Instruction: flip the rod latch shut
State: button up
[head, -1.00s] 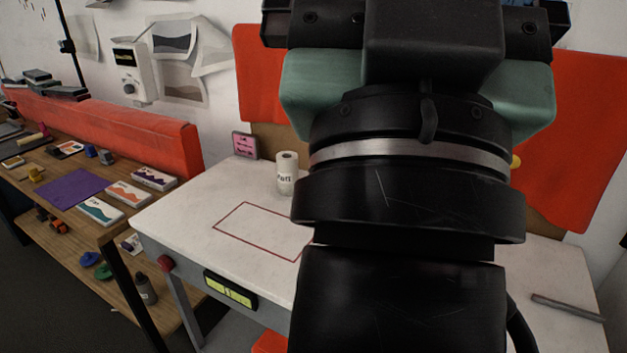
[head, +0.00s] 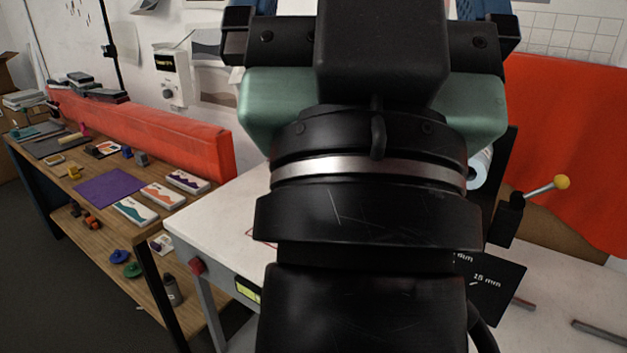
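The rod latch is a thin metal rod (head: 540,189) with a yellow ball knob (head: 561,182), right of my arm in the head view. It leans out to the right and slightly up from a black block (head: 508,217). My gripper (head: 375,40) is at the top middle, left of and apart from the latch in the picture. Its black and green body shows, with blue parts at the top corners. The fingertips are cut off by the frame's top, so their opening is hidden. A pale roll (head: 480,168) shows partly behind my arm.
A black plate (head: 490,288) marked "15 mm" sits below the latch on the white table (head: 215,215). Grey bars (head: 600,333) lie at the right. A wooden bench (head: 75,165) with boxes stands left. Red panels (head: 570,150) back the table.

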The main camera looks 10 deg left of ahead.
aim_at(517, 199)
jog(key=i+l+z, duration=0.15)
jog(key=z, duration=0.3)
jog(key=i+l+z, duration=0.15)
jog(key=z, duration=0.35)
